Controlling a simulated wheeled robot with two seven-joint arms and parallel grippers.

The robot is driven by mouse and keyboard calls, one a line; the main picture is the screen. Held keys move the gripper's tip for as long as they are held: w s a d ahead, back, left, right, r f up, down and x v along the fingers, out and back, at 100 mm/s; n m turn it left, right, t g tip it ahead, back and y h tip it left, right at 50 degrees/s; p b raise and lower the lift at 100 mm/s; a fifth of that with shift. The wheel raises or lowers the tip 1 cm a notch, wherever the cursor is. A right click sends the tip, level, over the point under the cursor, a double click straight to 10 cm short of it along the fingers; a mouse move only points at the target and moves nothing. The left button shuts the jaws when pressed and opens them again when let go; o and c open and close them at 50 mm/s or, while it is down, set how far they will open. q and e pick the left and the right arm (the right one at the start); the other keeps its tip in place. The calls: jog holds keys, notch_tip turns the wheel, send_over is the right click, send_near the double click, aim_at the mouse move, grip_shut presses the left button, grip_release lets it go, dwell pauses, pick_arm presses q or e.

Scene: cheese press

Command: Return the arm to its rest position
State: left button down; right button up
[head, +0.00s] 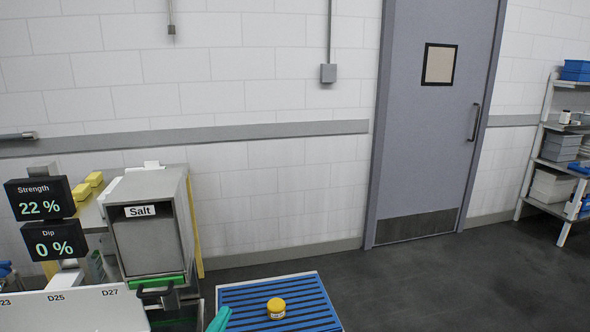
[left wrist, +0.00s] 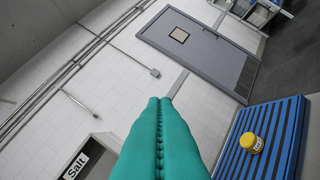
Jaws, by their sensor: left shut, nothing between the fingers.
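My left gripper (head: 219,319) shows at the bottom edge of the head view as a teal fingertip. It is just left of a blue slatted mat (head: 245,298), and the rest of the arm is hidden below the frame. In the left wrist view its two teal fingers (left wrist: 160,102) are pressed together with nothing between them. They point toward the white wall and the grey door. My right gripper is in neither view.
A yellow-lidded jar (head: 276,308) stands on the slatted mat. A steel box labelled Salt (head: 150,245) stands left, beside displays reading Strength 22 % (head: 40,198) and Dip 0 % (head: 54,240). A grey door (head: 433,120) and shelf (head: 560,150) are farther right. Floor there is clear.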

pick_arm(q)
jog(key=s+a+f+n+g+y, duration=0.75)
jog(key=f+n, duration=0.25)
jog(key=f, duration=0.3)
jog(key=s+f+n+g, duration=0.1)
jog(key=s+f+g, duration=0.2)
jog(key=s, duration=0.3)
jog(key=s+f+n+g+h, duration=0.1)
jog(key=s+f+g, duration=0.15)
jog(key=s, duration=0.25)
jog(key=s+f+n+g, duration=0.1)
jog(key=s+f+g, duration=0.15)
jog(key=s, duration=0.35)
notch_tip(320, 180, down, 27)
jog(key=s+g, duration=0.2)
jog(key=s+a+f+g, duration=0.1)
jog(key=s+a+f, duration=0.1)
jog(key=s+f, duration=1.3)
jog(key=shift+s+a, duration=0.3)
jog(key=shift+s, duration=0.45)
